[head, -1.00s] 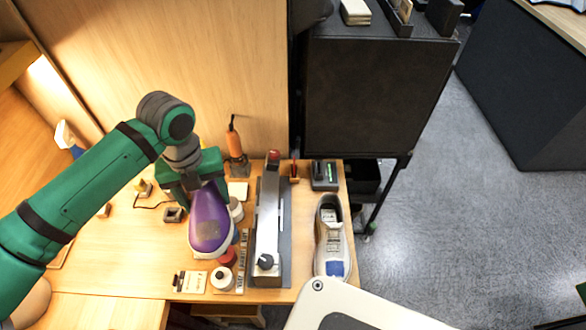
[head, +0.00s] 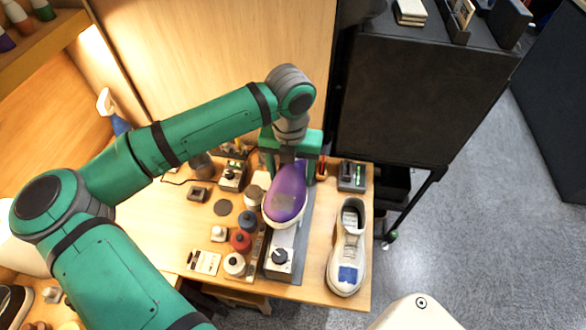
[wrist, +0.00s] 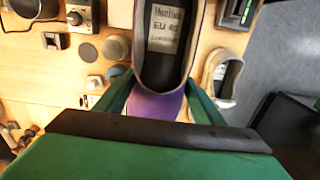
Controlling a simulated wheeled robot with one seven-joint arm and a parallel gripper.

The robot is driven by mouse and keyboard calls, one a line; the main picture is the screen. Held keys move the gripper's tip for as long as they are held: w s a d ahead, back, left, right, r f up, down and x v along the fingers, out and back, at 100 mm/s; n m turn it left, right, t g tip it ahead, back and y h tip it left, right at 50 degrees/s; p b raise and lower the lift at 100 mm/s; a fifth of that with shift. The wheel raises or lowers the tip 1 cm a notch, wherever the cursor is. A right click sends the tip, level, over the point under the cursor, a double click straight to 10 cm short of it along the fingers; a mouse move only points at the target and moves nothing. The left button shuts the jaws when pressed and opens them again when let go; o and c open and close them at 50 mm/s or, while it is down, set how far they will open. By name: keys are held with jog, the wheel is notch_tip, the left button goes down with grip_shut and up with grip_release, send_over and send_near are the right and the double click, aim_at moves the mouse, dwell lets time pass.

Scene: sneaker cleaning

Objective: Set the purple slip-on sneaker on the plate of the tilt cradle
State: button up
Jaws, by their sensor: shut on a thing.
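The purple slip-on sneaker (head: 286,196) is gripped by my gripper (head: 289,164), with its pale sole edge showing. In the wrist view, my gripper's fingers (wrist: 157,100) close on both sides of the sneaker (wrist: 153,106), and its open collar and size label face the camera. The tilt cradle (head: 281,256) is a long grey device on the bench, with a dark knob at its near end. The sneaker overlaps the cradle's middle and hides its plate. I cannot tell whether the sole touches it.
A white sneaker (head: 347,250) stands right of the cradle. Left of it are several small jars, including a red one (head: 240,240) and a white one (head: 234,264). A dark device (head: 352,175) sits at the back right.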

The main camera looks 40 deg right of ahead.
jog(key=shift+w+f, duration=0.15)
jog(key=shift+f, duration=4.2)
jog(key=shift+s+f, duration=0.25)
jog(key=shift+f, duration=0.9)
jog(key=shift+w+a+f, duration=0.1)
jog(key=shift+w+a, duration=0.3)
jog(key=shift+w, duration=0.05)
jog(key=shift+w+a+f, duration=0.1)
jog(key=shift+w+a, duration=0.1)
jog(key=shift+w, duration=0.05)
jog(key=c, duration=0.4)
jog(key=shift+s+d, duration=0.2)
jog(key=shift+d, duration=0.05)
jog(key=shift+c, duration=0.2)
jog(key=o, duration=1.8)
jog(key=shift+s, duration=0.1)
jog(key=shift+c, duration=0.2)
jog(key=shift+d+r, duration=0.1)
jog(key=shift+r, duration=4.5)
